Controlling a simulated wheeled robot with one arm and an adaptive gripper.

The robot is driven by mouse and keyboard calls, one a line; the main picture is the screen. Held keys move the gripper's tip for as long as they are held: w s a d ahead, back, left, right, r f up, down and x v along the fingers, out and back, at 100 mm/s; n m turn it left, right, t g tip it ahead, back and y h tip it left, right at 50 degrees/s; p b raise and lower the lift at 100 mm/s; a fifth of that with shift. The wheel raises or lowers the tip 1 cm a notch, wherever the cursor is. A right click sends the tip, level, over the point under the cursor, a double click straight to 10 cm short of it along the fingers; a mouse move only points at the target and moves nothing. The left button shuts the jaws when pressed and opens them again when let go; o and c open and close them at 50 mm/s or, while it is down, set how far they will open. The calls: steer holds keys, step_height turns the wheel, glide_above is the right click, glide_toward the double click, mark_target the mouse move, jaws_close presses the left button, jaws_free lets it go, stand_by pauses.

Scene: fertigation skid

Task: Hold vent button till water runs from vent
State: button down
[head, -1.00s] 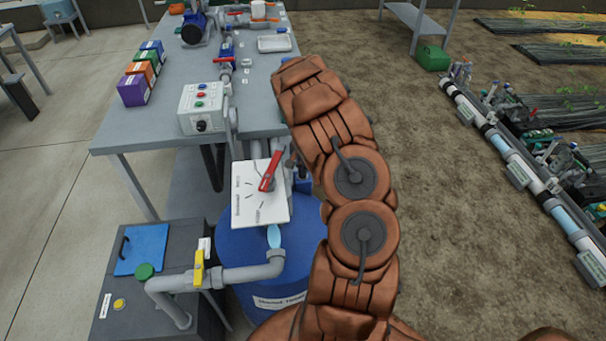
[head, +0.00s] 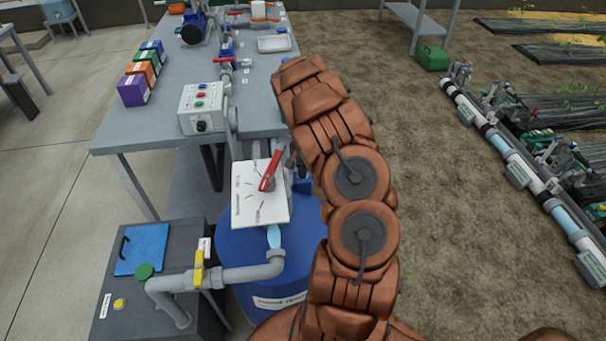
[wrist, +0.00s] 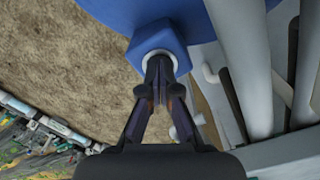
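In the wrist view, my gripper (wrist: 158,72) has its two dark fingers brought together. Their tips are at a pale round ring (wrist: 158,58) on a blue block (wrist: 163,38). The fingertips cover the middle of the ring, so the button itself and any contact are hidden. In the head view my arm hides the gripper; part of the blue block (head: 303,185) shows beside a white panel with a red lever (head: 268,172). A pale blue shape (head: 274,236) shows above the elbow of a grey pipe (head: 250,273); I cannot tell whether it is water.
A blue tank (head: 235,243) stands under the panel. A grey box (head: 150,300) with a yellow-handled valve (head: 199,270) is at the lower left. The grey bench (head: 180,100) carries a control box (head: 202,108). Bare soil lies open to the right.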

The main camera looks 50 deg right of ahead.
steer(key=shift+r, duration=3.55)
